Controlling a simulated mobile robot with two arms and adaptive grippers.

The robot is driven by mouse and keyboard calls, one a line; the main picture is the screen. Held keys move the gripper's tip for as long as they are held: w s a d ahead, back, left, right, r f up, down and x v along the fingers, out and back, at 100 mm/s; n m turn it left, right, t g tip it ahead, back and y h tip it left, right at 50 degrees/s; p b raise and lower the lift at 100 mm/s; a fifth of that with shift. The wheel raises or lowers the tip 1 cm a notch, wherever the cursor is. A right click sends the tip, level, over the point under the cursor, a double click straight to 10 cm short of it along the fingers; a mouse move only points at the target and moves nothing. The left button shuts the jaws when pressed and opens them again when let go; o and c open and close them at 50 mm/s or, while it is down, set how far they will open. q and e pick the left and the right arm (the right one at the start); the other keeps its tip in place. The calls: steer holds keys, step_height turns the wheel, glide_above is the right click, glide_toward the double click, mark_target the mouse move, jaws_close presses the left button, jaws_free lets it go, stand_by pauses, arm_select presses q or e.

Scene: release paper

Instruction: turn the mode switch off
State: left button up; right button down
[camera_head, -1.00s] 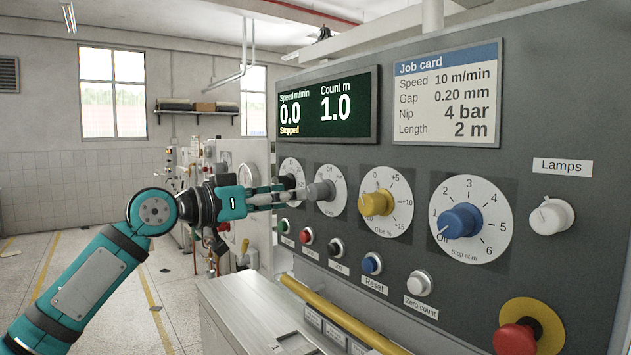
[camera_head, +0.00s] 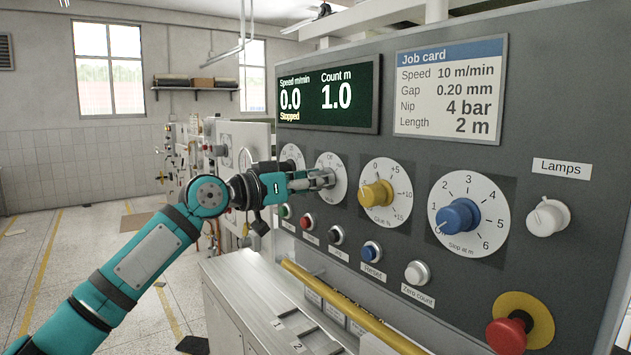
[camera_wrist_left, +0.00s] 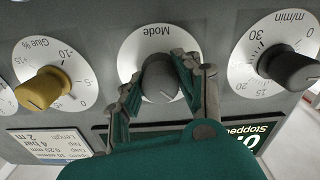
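The mode switch is a grey knob (camera_wrist_left: 160,78) on a round white dial (camera_head: 342,166) marked Mode, on the grey control panel. In the wrist view the dial appears upside down. My left gripper (camera_head: 326,178) is at this knob, with one finger on each side of it. The right-hand finger in the wrist view lies close against the knob, and a narrow gap seems to show at the other finger. In the head view the fingers largely hide the knob, and its exact setting is hard to read. My right gripper is not in view.
A yellow Glue knob (camera_head: 376,194) and a blue stop knob (camera_head: 459,216) sit to the right. A dark speed knob (camera_wrist_left: 289,69) is on the other side. Push buttons (camera_head: 372,250) run below, with a red emergency button (camera_head: 508,335). The display (camera_head: 327,98) reads Stopped.

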arm_select(q)
steer(key=c, duration=0.6)
steer(key=shift+o, duration=0.2)
steer(key=shift+m, duration=0.4)
steer(key=m, duration=0.2)
steer(key=shift+m, duration=3)
steer(key=o, duration=1.2)
steer(key=shift+c, duration=0.2)
